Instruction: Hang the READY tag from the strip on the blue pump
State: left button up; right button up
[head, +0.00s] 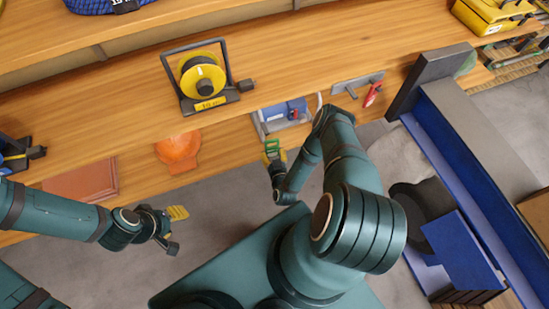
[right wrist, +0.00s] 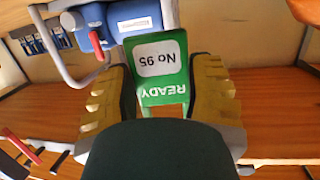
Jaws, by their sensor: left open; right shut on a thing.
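The green READY tag (right wrist: 163,69), with a white "No 95" label, sits between the yellow pads of my right gripper (right wrist: 160,88), which is shut on it. Its lettering is upside down in the right wrist view. In the head view the tag (head: 271,146) is just in front of the blue pump (head: 287,111). The pump (right wrist: 125,22) has a red lever and a grey tube frame. A pale grey band beyond the tag's far end may be the strip; I cannot tell whether they touch. My left gripper (head: 174,230) is open and empty, low at left.
A yellow cable reel (head: 203,77) stands on the wooden shelf above the pump. An orange dome-shaped object (head: 178,150) and a brown flat box (head: 85,184) are to the left. A blue beam frame (head: 465,165) stands at right. Floor shows around my left gripper.

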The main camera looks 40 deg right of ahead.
pick_arm(q)
jog(key=shift+w+f+b, duration=0.2)
jog(key=shift+f+b, duration=0.8)
jog(key=shift+w+f+b, duration=0.2)
jog(key=shift+f+b, duration=0.75)
jog(key=shift+f, duration=0.05)
pick_arm(e)
jog(key=a+x, duration=0.1)
jog(key=x, duration=0.6)
jog(key=shift+w, duration=0.35)
jog(key=shift+f, duration=0.1)
jog(key=o, duration=1.1)
jog(key=shift+o, duration=0.2)
pick_arm(q)
jog(key=shift+r+p, duration=1.65)
pick_arm(e)
jog(key=shift+s+a, duration=0.35)
jog(key=shift+s, duration=1.1)
jog(key=shift+s+a, duration=0.3)
jog(key=shift+s, duration=1.15)
jog(key=shift+s+a, duration=0.35)
jog(key=shift+s, duration=1.15)
